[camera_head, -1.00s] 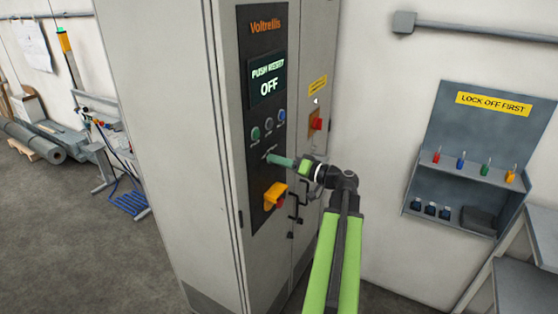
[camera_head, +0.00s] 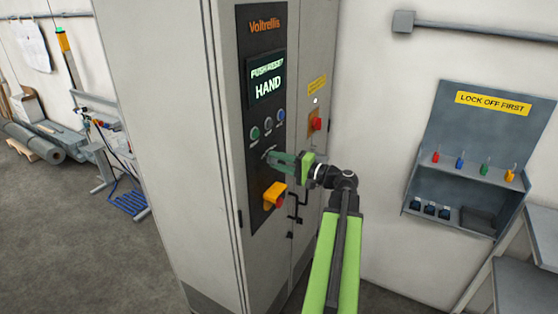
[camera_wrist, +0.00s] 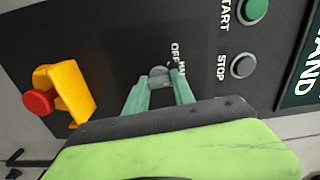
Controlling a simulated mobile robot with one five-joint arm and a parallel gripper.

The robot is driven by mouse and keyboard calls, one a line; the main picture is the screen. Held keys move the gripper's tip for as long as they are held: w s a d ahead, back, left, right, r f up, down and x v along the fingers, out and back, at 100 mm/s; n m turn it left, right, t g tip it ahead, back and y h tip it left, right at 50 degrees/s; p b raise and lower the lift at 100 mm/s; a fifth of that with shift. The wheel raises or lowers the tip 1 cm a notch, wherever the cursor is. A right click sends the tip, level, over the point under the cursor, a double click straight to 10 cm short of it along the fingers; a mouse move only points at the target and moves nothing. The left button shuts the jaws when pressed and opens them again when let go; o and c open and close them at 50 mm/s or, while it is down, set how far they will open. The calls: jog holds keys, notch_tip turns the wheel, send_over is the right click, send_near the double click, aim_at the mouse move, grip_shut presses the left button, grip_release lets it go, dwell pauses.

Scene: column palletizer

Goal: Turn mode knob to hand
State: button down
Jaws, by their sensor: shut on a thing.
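The mode knob (camera_wrist: 160,76) is a small grey knob on the dark control panel (camera_head: 258,55) of the cabinet. It lies between the two green fingertips of my gripper (camera_wrist: 160,85), which is shut on it. White lettering beside the knob in the wrist view reads OFF, with another word partly hidden by a finger. In the head view my gripper (camera_head: 270,157) reaches the panel from the right, and the knob is hard to make out there. The display (camera_head: 267,82) above reads PUSH RESET and HAND.
Green START (camera_wrist: 254,10) and grey STOP (camera_wrist: 243,66) buttons sit near the knob. A yellow bracket with a red knob (camera_wrist: 38,102) juts out on the other side. A red switch (camera_head: 317,123) is on the cabinet's right face. A lock-off board (camera_head: 480,115) hangs on the wall.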

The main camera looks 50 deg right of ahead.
jog(key=shift+a+f+m, duration=0.1)
jog(key=shift+a+m, duration=0.05)
jog(key=shift+m, duration=0.35)
jog(key=c, duration=1.1)
grip_release()
jog(key=v, duration=1.7)
jog(key=shift+s, duration=0.25)
